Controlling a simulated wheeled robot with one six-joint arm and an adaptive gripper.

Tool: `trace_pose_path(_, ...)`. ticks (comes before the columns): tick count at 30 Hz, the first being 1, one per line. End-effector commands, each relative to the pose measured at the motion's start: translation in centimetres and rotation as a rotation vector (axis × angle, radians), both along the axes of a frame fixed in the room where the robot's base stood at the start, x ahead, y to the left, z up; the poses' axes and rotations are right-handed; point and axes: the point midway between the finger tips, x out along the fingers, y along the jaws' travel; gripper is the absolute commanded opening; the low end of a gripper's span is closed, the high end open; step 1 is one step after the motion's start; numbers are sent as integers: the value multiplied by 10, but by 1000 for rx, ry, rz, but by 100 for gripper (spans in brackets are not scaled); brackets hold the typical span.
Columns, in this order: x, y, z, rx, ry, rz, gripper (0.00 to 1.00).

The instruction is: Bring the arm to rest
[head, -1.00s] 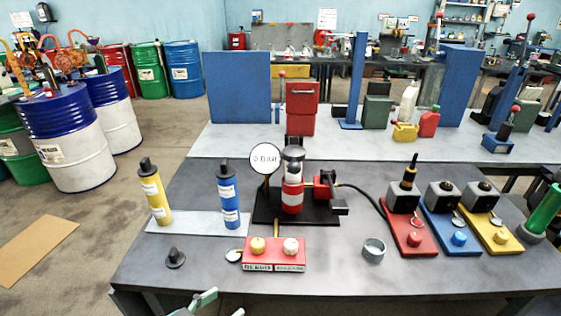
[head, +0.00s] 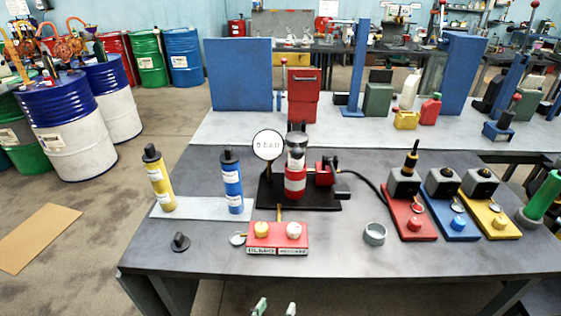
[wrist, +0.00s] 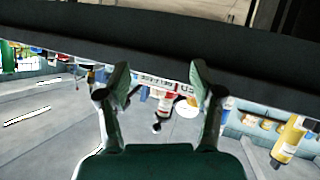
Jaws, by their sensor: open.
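My gripper (head: 275,308) shows at the bottom edge of the head view, in front of the workbench (head: 340,262). Only its two light green fingertips are in that picture. In the wrist view my gripper (wrist: 158,82) has its two fingers spread wide apart with nothing held between them. The bench's dark front edge (wrist: 170,45) crosses the wrist view, which looks upside down. The rest of my arm is out of the head view.
On the bench stand a yellow cylinder (head: 159,180), a blue cylinder (head: 232,183), a red two-knob box (head: 277,236), a grey ring (head: 375,234) and a gauge (head: 268,145). Drums (head: 70,130) stand at left. A cardboard sheet (head: 36,238) lies on open floor.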

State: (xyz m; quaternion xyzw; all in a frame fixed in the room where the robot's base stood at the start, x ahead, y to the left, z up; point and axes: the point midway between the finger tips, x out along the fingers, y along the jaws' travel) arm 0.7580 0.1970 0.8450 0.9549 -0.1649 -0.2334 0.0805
Motion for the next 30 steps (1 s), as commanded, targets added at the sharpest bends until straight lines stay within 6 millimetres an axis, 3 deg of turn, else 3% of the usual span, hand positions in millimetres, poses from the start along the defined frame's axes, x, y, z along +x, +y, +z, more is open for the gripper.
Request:
trace_pose_path(1,-5,-18,-16,-16,22,31,66)
trace_pose_path(6,-27,-58,-54,-35,76,155,66)
trace_pose_path(15,-92,-114,-97,-9,130,332,66)
trace_pose_path(22,-154,-143,-101,47,120,421,66)
trace_pose_path(30,-228,-165,-75,128,49,456,66)
